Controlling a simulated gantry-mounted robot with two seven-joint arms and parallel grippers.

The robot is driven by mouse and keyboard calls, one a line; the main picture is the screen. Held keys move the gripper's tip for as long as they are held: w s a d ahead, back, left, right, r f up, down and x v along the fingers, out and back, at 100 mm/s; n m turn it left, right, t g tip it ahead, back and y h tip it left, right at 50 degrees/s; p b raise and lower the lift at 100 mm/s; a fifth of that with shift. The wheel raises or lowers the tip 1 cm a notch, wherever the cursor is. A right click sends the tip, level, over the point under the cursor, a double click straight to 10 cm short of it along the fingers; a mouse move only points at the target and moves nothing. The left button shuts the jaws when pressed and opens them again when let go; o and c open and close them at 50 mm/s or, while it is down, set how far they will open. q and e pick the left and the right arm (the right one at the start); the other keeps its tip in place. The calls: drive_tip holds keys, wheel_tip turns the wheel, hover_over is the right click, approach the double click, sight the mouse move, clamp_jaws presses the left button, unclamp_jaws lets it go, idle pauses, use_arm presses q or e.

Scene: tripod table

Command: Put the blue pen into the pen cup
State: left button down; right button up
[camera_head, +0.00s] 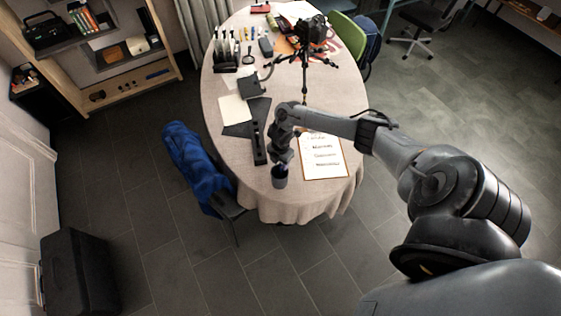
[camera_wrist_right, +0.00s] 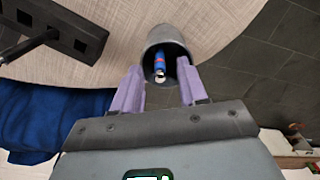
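The grey pen cup (camera_head: 279,181) stands near the front edge of the round table, just below my right gripper (camera_head: 281,164) in the head view. In the right wrist view, my right gripper (camera_wrist_right: 159,90) is open, with its two purple fingers apart at the cup's mouth. The blue pen (camera_wrist_right: 159,62) is inside the dark opening of the cup (camera_wrist_right: 167,36), between the fingers. Gaps show between the pen and both fingers. The pen's lower part is hidden in the cup. My left gripper is not in view.
The cloth-covered table (camera_head: 225,78) holds a black power strip (camera_head: 259,146) left of the cup and a clipboard (camera_head: 323,157) to its right. A camera on a tripod (camera_head: 308,45) stands farther back. A chair with a blue jacket (camera_head: 192,160) is at the left edge.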

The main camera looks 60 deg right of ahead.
drive_tip(key=shift+r, duration=0.5)
wheel_tip(320, 180, up, 10)
drive_tip(key=shift+p, duration=0.45)
drive_tip(key=shift+f, duration=0.15)
idle(0.4)
